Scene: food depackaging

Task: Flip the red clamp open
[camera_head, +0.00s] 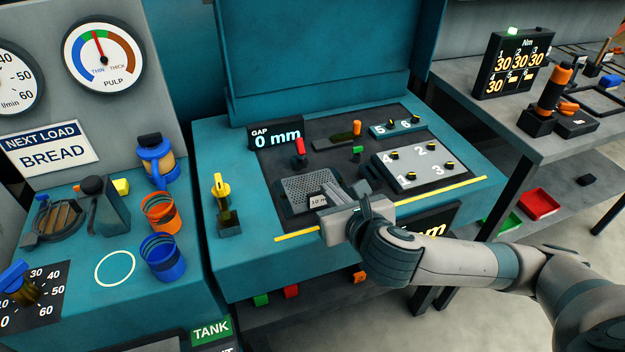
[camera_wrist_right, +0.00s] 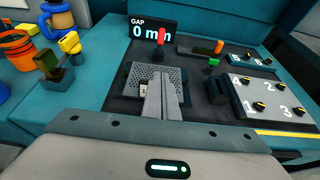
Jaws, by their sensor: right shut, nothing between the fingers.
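The red clamp (camera_head: 300,147) stands behind the perforated grey plate (camera_head: 302,186) on the dark panel. Its red handle points up in the head view. It also shows in the right wrist view (camera_wrist_right: 161,37), just beyond the plate and straight ahead of the fingers. My right gripper (camera_head: 332,194) is shut and empty, over the front part of the plate and short of the clamp. In the right wrist view its fingers (camera_wrist_right: 160,90) lie together and hide part of the plate. My left gripper is not in view.
A "GAP 0 mm" display (camera_head: 275,134) stands behind the clamp. A green-handled part (camera_head: 357,151) and an orange-handled part (camera_head: 357,128) are to its right. A grey plate with numbered knobs (camera_head: 411,179) lies further right. A yellow-handled part (camera_head: 222,188) stands at the left.

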